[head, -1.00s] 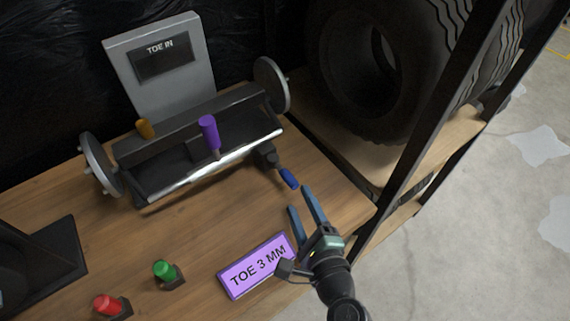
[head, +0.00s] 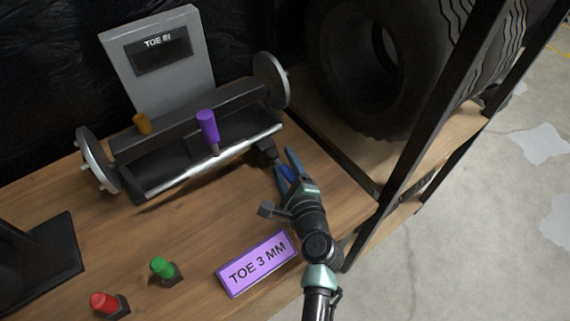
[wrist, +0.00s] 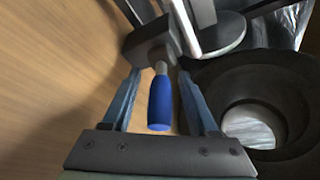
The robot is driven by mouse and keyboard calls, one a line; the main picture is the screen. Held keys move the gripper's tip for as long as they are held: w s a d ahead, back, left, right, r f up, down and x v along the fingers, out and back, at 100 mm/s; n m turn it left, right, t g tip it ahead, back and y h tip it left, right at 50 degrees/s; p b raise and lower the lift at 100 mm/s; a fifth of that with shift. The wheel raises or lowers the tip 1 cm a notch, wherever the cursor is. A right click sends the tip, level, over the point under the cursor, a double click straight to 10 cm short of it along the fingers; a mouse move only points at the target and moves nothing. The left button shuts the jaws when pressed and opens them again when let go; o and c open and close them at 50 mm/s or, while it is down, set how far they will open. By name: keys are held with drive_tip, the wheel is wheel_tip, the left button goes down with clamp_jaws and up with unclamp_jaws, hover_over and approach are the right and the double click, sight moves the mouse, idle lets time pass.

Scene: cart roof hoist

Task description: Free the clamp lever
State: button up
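The clamp lever has a blue handle (wrist: 160,103) on a short metal stem, joined to a dark clamp block (wrist: 152,45) at the right end of the toe rig. In the wrist view the handle lies between the two blue fingers of my gripper (wrist: 163,100), with a gap visible on each side. My gripper is open around the handle. In the head view my gripper (head: 285,170) is beside the clamp block (head: 263,151), and its fingers largely hide the blue handle.
The rig carries a purple knob (head: 207,126), an orange knob (head: 141,123) and a display (head: 161,52). A "TOE 3 MM" sign (head: 257,264), a green button (head: 162,267) and a red button (head: 103,302) are on the bench. A tyre (head: 345,80) and dark rack post (head: 425,130) stand right.

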clamp_jaws()
idle(1.3)
